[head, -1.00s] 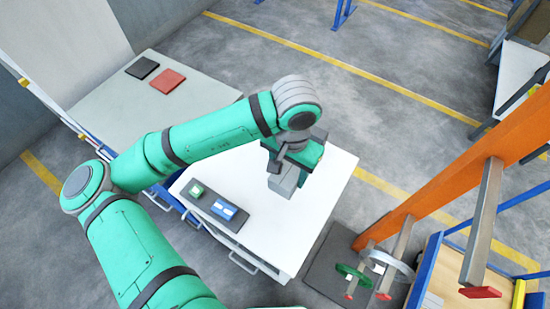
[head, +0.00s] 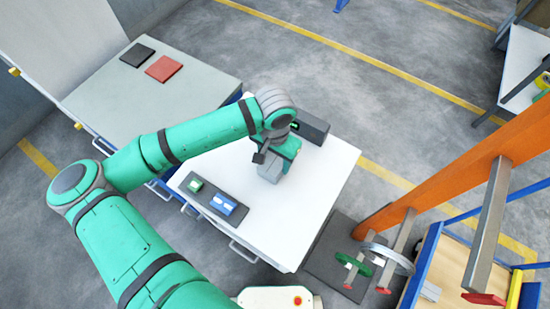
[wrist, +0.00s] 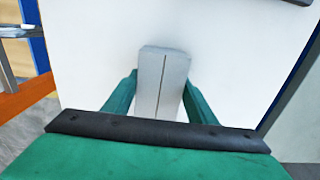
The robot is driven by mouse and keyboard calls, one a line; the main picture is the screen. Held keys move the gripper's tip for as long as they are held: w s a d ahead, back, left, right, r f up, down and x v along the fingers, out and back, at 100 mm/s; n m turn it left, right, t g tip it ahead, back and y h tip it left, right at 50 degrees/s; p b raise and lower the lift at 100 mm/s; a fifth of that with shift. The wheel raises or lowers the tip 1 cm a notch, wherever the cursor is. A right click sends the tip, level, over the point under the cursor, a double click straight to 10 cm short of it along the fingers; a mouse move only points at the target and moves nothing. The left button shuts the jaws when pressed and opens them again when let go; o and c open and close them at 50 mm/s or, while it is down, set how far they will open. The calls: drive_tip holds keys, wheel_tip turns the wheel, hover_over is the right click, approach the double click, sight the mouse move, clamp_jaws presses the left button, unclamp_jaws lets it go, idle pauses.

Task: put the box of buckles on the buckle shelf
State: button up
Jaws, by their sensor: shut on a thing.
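A small light grey box (wrist: 163,80) with a dark seam down its middle sits between the green fingers of my gripper (wrist: 160,100) in the wrist view; I take it to be the box of buckles. In the head view my gripper (head: 277,158) is over the white table (head: 290,230), and the grey box (head: 270,173) shows just below it. My gripper is shut on the box. I cannot tell whether the box touches the tabletop. No shelf is clearly identifiable as the buckle shelf.
A dark tray (head: 200,205) with a green item and a blue item lies at the table's left edge. A dark grey block (head: 313,127) stands at the far edge. An orange post (head: 450,165) with arms holding rings stands right. The right part of the tabletop is clear.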

drive_tip(key=shift+s+f, duration=0.1)
drive_tip(key=shift+s, duration=0.05)
drive_tip(key=o, duration=1.4)
